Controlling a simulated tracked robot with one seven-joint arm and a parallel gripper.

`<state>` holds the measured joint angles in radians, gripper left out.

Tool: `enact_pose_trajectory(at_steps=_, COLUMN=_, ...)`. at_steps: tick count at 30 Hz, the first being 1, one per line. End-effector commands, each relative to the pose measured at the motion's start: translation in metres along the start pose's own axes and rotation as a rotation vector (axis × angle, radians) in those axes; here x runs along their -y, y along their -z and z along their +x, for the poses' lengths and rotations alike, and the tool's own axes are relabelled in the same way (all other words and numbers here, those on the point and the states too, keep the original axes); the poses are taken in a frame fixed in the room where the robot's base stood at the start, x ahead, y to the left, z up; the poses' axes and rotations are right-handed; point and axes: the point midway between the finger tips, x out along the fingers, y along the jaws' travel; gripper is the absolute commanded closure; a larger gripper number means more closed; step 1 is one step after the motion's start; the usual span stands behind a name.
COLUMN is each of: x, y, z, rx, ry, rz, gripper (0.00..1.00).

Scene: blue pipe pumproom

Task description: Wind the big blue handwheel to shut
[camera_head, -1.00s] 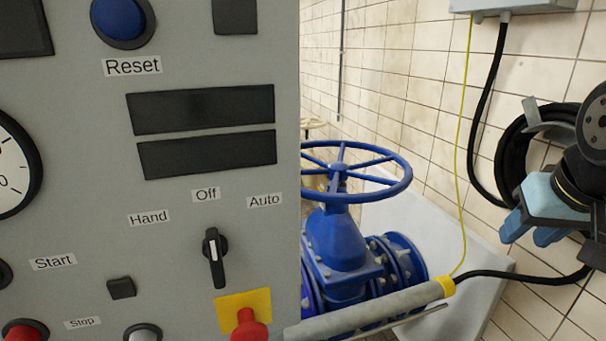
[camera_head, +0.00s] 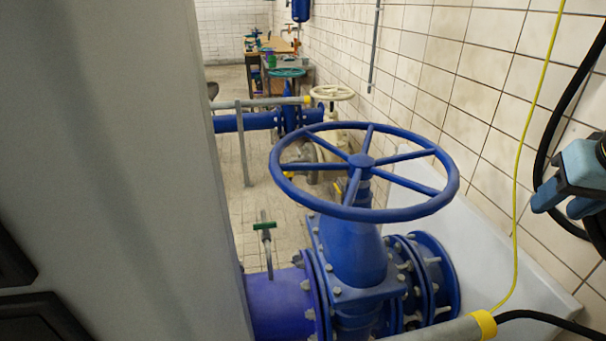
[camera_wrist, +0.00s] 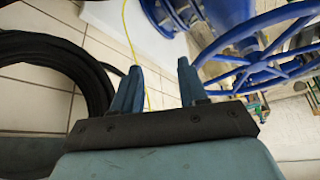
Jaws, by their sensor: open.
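The big blue handwheel (camera_head: 364,161) lies nearly level on top of a blue gate valve (camera_head: 352,258) in the middle of the head view. Its rim and spokes also show at the upper right of the wrist view (camera_wrist: 262,62). My gripper (camera_head: 562,208) is at the right edge of the head view, to the right of the wheel and apart from it. In the wrist view my gripper (camera_wrist: 157,85) has its two blue fingers spread with nothing between them. The wheel is beyond the right finger.
A grey cabinet (camera_head: 120,150) fills the left side. A grey pipe with a yellow end (camera_head: 486,325) crosses the lower right. A yellow cable (camera_head: 528,160) hangs before the tiled wall. A black hose coil (camera_wrist: 45,75) lies left of my gripper. A cream handwheel (camera_head: 331,92) stands behind.

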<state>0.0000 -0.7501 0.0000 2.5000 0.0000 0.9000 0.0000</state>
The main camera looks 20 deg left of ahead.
Motion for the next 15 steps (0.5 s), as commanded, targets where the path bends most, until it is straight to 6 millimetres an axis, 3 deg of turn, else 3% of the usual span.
enact_pose_trajectory(at_steps=4, x=0.000, y=0.000, z=0.000, rx=0.000, ry=0.000, rz=0.000, gripper=0.56)
enact_pose_trajectory(at_steps=8, x=0.003, y=0.004, z=-0.001, rx=0.005, ry=0.005, rz=-0.008, gripper=0.44)
enact_pose_trajectory(at_steps=11, x=0.011, y=0.016, z=-0.001, rx=0.025, ry=0.018, rz=-0.034, gripper=0.43)
enact_pose_trajectory(at_steps=15, x=0.042, y=0.046, z=-0.001, rx=0.074, ry=0.052, rz=-0.102, gripper=0.43)
